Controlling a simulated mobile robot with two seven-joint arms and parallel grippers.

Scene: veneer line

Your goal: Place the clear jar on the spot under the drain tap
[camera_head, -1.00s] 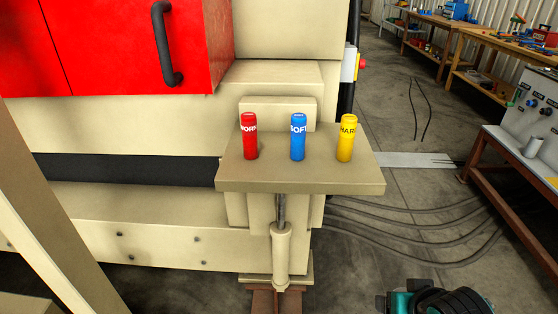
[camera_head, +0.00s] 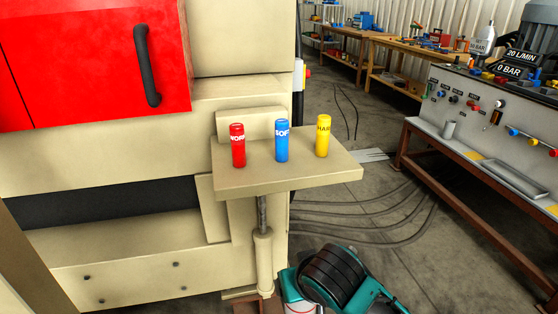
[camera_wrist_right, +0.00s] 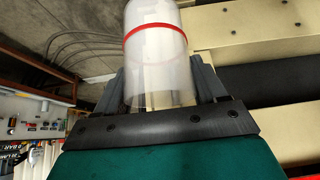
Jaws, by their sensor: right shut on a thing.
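The clear jar (camera_wrist_right: 155,60) with a red band around it is held in my right gripper (camera_wrist_right: 163,88). The gripper's dark fingers close on its two sides in the right wrist view. In the head view, my teal and black right wrist is low in the middle, and part of the jar (camera_head: 297,299) shows at the bottom edge. A small tap-like fitting (camera_head: 495,117) is on the front of the grey panel at the right; I cannot tell for certain that it is the drain tap. No marked spot is clear beneath it. My left gripper is out of view.
A beige shelf (camera_head: 240,182) with red (camera_head: 237,146), blue (camera_head: 282,141) and yellow (camera_head: 323,136) cylinders stands ahead of the machine. Hoses cross the floor between.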

